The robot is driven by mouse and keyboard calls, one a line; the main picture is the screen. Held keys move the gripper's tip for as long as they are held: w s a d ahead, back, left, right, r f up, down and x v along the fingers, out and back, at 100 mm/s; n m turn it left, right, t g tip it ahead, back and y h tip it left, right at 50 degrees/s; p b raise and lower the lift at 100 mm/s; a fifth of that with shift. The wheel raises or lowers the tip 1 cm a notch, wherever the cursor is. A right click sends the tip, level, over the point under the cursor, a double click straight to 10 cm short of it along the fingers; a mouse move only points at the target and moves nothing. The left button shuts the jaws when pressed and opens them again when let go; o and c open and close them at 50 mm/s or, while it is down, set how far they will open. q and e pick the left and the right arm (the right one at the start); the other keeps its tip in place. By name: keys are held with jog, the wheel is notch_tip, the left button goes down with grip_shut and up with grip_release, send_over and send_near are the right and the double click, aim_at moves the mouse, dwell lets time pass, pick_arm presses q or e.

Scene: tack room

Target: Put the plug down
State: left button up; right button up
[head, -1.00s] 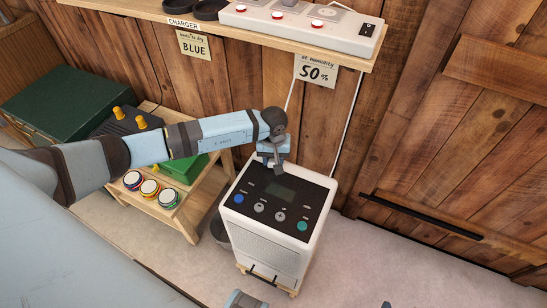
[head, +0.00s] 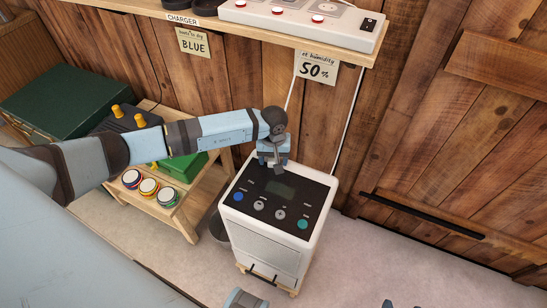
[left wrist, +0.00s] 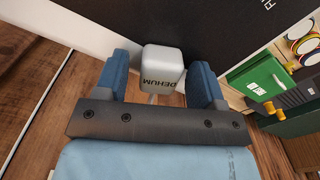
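The plug (left wrist: 162,68) is a pale grey-white block with the upside-down label DEHUM. In the head view my left gripper (head: 273,158) is low over the back edge of the white dehumidifier (head: 268,245), which has a dark control panel. The plug is hidden there by the gripper. I cannot tell whether the plug touches a surface.
A shelf (head: 190,9) above holds a white power strip (head: 300,22) with red switches. A white cord (head: 347,123) hangs down the plank wall. A low wooden stand (head: 186,213) with colored round tins (head: 150,187) is at the left. Floor at the right is clear.

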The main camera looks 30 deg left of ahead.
pick_arm(q)
jog(key=shift+r+p, duration=0.3)
jog(key=shift+p, duration=0.05)
jog(key=shift+r+p, duration=0.5)
jog(key=shift+p, duration=0.05)
notch_tip(320, 180, up, 12)
jog(key=b, duration=0.1)
jog(key=shift+f, duration=0.2)
